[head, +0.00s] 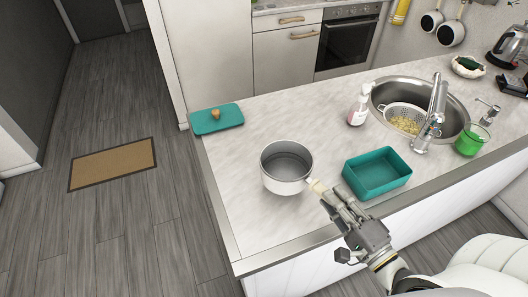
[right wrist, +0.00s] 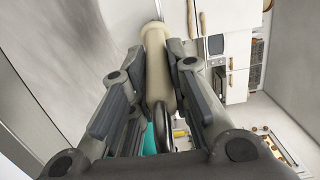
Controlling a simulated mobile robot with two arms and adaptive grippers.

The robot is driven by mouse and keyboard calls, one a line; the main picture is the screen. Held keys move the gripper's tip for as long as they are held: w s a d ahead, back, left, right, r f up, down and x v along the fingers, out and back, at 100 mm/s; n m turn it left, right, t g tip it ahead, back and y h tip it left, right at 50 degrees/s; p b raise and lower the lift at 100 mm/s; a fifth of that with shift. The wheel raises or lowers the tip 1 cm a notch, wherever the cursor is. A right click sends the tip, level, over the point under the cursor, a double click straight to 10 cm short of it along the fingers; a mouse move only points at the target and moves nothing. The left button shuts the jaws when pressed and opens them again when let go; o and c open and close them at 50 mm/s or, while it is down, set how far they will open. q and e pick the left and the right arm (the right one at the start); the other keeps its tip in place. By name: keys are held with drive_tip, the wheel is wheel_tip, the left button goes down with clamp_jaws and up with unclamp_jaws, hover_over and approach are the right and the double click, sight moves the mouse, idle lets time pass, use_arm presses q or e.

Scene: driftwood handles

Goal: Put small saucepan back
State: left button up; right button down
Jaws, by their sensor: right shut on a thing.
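The small saucepan (head: 286,168) is white with a grey inside and looks empty. It is upright at or just above the light worktop, left of the teal dish; I cannot tell whether it touches the top. Its cream handle (head: 317,188) points toward my right gripper (head: 335,200). My right gripper is shut on this handle. In the right wrist view the handle (right wrist: 158,65) lies between the two fingers (right wrist: 163,75), with a metal loop at its end. My left gripper is not in view. Two more pans (head: 450,33) hang on the wall at the top right.
A teal dish (head: 377,174) stands right of the saucepan, close to my right gripper. A teal lid (head: 216,118) lies at the left corner.

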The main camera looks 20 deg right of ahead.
sight(309, 179)
use_arm(q)
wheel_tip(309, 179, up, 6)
drive_tip(key=p, duration=0.5)
use_arm(e)
drive_tip(key=w+d+r+y, duration=0.1)
drive_tip(key=w+d+r, duration=0.3)
drive_tip(key=d+r, duration=0.5)
drive_tip(key=shift+n, duration=0.3)
drive_tip(key=w+a+f+b, duration=0.2)
drive_tip(key=a+f, duration=0.1)
drive_tip(key=w+a+f+b, duration=0.2)
drive_tip(key=a+f+b, duration=0.1)
drive_tip(key=f, duration=0.1)
drive_tip(key=w+a+f+b, duration=0.2)
drive_tip(key=a+f+b, duration=0.1)
drive_tip(key=a, duration=0.1)
drive_tip(key=shift+w+f, duration=0.3)
drive_tip(key=shift+f, duration=0.05)
wheel_tip(309, 179, down, 3)
drive_tip(key=b, duration=0.3)
drive_tip(key=shift+a+f, duration=0.1)
drive_tip(key=shift+a, duration=0.05)
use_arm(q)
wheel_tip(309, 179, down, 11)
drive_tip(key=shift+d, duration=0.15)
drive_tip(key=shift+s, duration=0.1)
